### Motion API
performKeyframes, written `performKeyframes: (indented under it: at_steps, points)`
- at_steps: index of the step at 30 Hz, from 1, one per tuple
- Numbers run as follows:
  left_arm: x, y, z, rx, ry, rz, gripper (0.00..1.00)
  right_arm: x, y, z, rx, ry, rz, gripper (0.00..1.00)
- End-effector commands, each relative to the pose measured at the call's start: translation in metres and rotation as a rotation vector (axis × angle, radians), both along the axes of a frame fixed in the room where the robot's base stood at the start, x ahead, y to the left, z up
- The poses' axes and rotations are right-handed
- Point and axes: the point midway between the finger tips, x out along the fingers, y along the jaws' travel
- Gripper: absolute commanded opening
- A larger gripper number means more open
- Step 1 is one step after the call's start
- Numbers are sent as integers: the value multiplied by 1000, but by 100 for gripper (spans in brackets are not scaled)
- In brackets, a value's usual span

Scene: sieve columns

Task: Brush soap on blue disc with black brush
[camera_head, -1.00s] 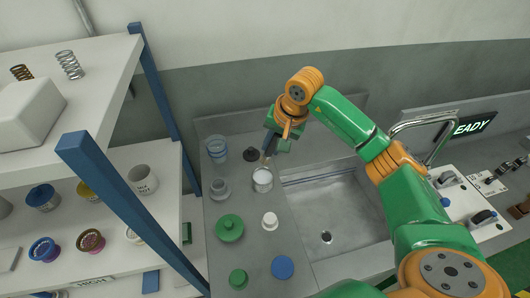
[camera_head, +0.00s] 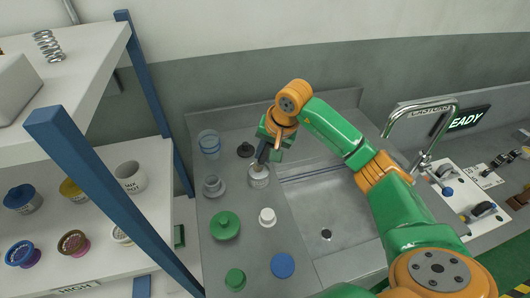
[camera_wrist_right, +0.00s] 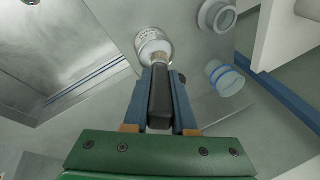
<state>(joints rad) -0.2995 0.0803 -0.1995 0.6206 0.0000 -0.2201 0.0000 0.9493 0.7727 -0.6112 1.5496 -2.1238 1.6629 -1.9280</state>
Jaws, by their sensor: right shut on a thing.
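My right gripper (camera_wrist_right: 160,95) is shut on the black brush (camera_wrist_right: 160,105), which also shows in the head view (camera_head: 261,157). The brush points down, with its pale bristles at the mouth of a small whitish jar (camera_head: 259,179) on the counter. The jar, with faint lettering, also shows in the wrist view (camera_wrist_right: 149,42). I cannot tell how deep the bristles are in it. The blue disc (camera_head: 283,265) lies flat at the counter's front, apart from the brush. My left gripper is not in view.
Near the jar stand a blue-banded clear cup (camera_head: 209,145), a grey round part (camera_head: 213,187), a black knob (camera_head: 245,150), a green disc (camera_head: 225,226) and a white knob (camera_head: 267,216). A sink (camera_head: 335,215) lies right, a shelf (camera_head: 150,160) left.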

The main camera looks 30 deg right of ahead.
Motion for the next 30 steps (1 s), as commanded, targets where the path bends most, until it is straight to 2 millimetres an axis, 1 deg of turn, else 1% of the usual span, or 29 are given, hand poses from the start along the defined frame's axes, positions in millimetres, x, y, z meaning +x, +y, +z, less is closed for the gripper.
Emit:
performKeyframes:
  at_steps: [8,30]
  points:
    - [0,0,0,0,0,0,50,0,0,0,0,0,0,0]
    - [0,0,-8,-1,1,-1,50,0,0,-9,0,0,0,0]
